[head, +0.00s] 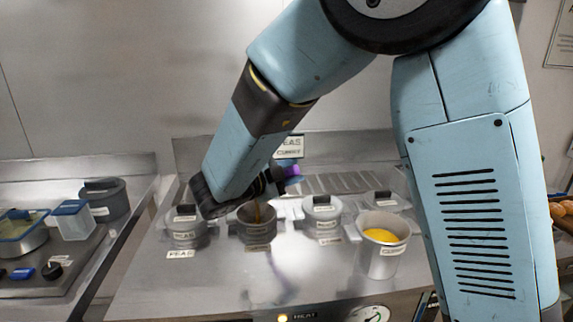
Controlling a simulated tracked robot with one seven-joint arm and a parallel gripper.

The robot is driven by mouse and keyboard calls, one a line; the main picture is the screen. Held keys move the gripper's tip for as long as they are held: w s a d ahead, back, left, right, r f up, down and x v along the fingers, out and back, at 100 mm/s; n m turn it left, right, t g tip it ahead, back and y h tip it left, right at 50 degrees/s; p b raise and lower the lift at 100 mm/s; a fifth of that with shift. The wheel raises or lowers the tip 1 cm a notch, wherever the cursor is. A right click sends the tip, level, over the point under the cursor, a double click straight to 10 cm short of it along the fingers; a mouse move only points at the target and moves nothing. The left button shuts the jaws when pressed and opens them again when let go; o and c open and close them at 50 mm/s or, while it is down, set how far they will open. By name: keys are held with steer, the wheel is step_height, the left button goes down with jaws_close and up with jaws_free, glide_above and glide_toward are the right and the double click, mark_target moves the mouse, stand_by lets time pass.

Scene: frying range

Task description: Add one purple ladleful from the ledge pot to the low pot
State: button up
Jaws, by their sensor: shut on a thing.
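My gripper (277,182) is above the row of pots at the centre, partly hidden by my forearm. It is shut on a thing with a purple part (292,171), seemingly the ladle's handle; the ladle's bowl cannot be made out. Below it stands an open dark grey pot (257,230) with a brownish streak at its mouth. A wide, low pot (22,240) sits on the left hob, partly cut off by the picture's edge. A dark pot (105,203) stands behind it. Which is the ledge pot I cannot tell for sure.
Lidded grey pots stand left (185,238) and right (323,228) of the open one. A taller pot (382,262) with yellow contents stands front right. A clear blue-topped container (73,224) stands by the low pot. The steel counter's front is clear.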

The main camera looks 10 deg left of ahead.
steer(key=s+d+f+m+y, duration=0.1)
steer(key=s+d+f+m, duration=0.2)
steer(key=f, duration=0.7)
steer(key=shift+d+m+t, duration=0.3)
steer(key=shift+d+m, duration=0.3)
steer(key=shift+m, duration=0.8)
